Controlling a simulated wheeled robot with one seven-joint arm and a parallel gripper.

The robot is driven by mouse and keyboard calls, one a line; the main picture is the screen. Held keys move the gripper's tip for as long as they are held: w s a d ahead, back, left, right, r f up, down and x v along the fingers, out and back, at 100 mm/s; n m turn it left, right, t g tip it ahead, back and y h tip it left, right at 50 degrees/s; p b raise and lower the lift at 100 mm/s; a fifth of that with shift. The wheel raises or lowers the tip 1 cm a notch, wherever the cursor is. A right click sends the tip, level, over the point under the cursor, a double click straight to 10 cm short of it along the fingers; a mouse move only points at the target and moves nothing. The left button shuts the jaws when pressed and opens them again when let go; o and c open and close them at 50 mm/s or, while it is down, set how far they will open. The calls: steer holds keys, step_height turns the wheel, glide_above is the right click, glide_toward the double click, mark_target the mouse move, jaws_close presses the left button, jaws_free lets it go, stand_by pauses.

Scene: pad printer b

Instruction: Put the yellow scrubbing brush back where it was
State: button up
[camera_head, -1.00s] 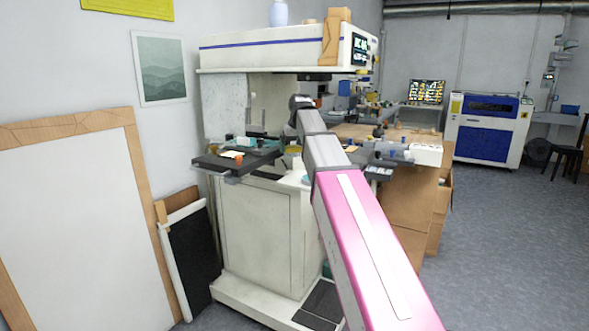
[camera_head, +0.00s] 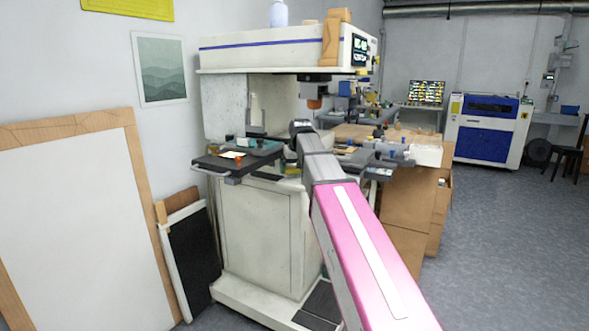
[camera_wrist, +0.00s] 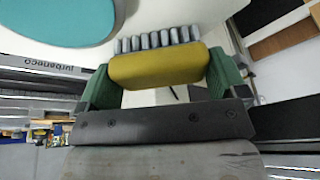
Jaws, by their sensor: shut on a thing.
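The yellow scrubbing brush (camera_wrist: 158,68) is between the green fingers of my gripper (camera_wrist: 160,80) in the wrist view. Its yellow back faces the camera, and a row of grey bristle tufts shows along its far side. The gripper is shut on it. Beyond the brush is a pale surface, with a teal round-edged thing (camera_wrist: 65,18) at the upper left. I cannot tell whether the brush touches that surface. In the head view my arm reaches to the white pad printer (camera_head: 260,235), and the arm hides the gripper and the brush.
The printer's dark side shelf (camera_head: 232,163) holds small items and juts out left of my arm. A wooden bench (camera_head: 400,185) with clutter stands behind to the right. A framed board (camera_head: 70,210) leans at the left. The floor at the right is open.

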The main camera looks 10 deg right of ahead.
steer(key=shift+f, duration=0.15)
steer(key=o, duration=0.9)
steer(key=v, duration=1.2)
